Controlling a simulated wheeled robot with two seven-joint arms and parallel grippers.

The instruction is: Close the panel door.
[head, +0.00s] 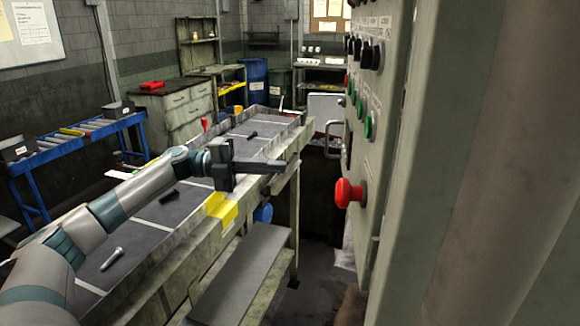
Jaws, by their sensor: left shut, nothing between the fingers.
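A grey-beige panel (385,150) with rows of dark, green and red buttons fills the right side, seen at a steep angle. A large red mushroom button (348,193) sticks out from its face. A pale loop handle (330,135) shows at the panel's far edge. From this angle I cannot tell how far the panel door stands open. My left gripper (280,166) is shut and empty, above the long workbench's right edge, pointing right. It is left of the panel and appears apart from it. My right gripper is not in view.
The long workbench (150,214) carries a bolt (112,258) and dark pieces. A blue roller table (80,140) is at left. Open floor shows between bench and panel.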

